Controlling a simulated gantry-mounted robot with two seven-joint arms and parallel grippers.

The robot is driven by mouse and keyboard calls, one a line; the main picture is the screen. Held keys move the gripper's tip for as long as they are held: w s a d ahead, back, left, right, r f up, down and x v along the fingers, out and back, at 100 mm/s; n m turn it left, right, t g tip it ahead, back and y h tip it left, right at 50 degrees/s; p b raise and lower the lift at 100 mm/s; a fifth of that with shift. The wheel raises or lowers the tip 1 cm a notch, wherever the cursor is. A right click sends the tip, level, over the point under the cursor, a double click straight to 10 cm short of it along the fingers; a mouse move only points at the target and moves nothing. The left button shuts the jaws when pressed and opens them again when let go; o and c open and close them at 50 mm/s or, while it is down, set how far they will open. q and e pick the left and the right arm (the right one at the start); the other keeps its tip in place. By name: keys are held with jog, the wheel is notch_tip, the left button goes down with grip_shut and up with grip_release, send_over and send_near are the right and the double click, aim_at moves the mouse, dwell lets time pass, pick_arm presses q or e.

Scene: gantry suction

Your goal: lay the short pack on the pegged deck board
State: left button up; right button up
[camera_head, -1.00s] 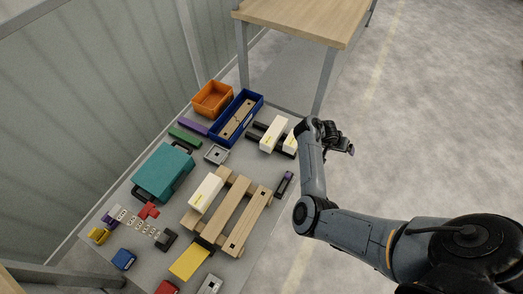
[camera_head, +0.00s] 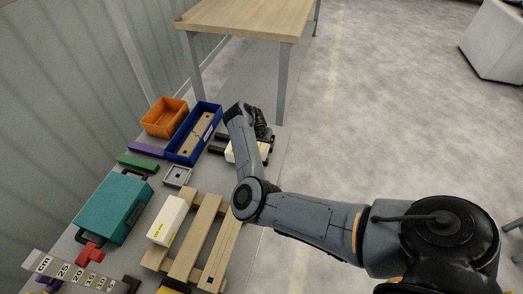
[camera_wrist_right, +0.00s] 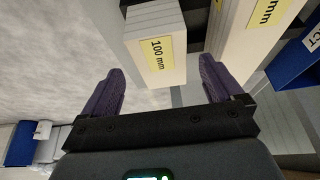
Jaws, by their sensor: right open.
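The short pack (camera_wrist_right: 160,58), white with a yellow label reading 100 mm, lies in front of my right gripper (camera_wrist_right: 160,66) in the right wrist view. The open fingers point toward it, one to each side; contact cannot be told. In the head view, the right gripper (camera_head: 262,125) is over the dark rack, where my arm hides part of the packs (camera_head: 236,153). The wooden deck has several boards; its right board (camera_head: 222,255) shows a small dark square, perhaps a peg. Another white pack (camera_head: 167,220) lies on its left board. My left gripper is out of view.
A blue tray (camera_head: 184,158) with a wooden strip and an orange bin (camera_head: 164,117) stand behind. A teal case (camera_head: 112,207) lies left of the deck. A taller wooden table (camera_head: 240,18) is at the back. Open floor lies to the right.

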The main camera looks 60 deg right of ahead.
aim_at(262, 144)
jog(key=shift+w+d+f, duration=0.1)
jog(key=shift+f, duration=0.3)
jog(key=b+x, duration=0.3)
jog(key=shift+w+d+f+b, duration=0.1)
jog(key=shift+d+f+b, duration=0.15)
jog(key=shift+f+b, duration=0.05)
jog(key=shift+w+d+f+b, duration=0.1)
jog(key=shift+d+f+b, duration=0.25)
jog(key=shift+f, duration=0.2)
jog(key=shift+a, duration=0.1)
jog(key=shift+f+p, duration=0.2)
jog(key=shift+p, duration=0.1)
jog(key=c, duration=1.2)
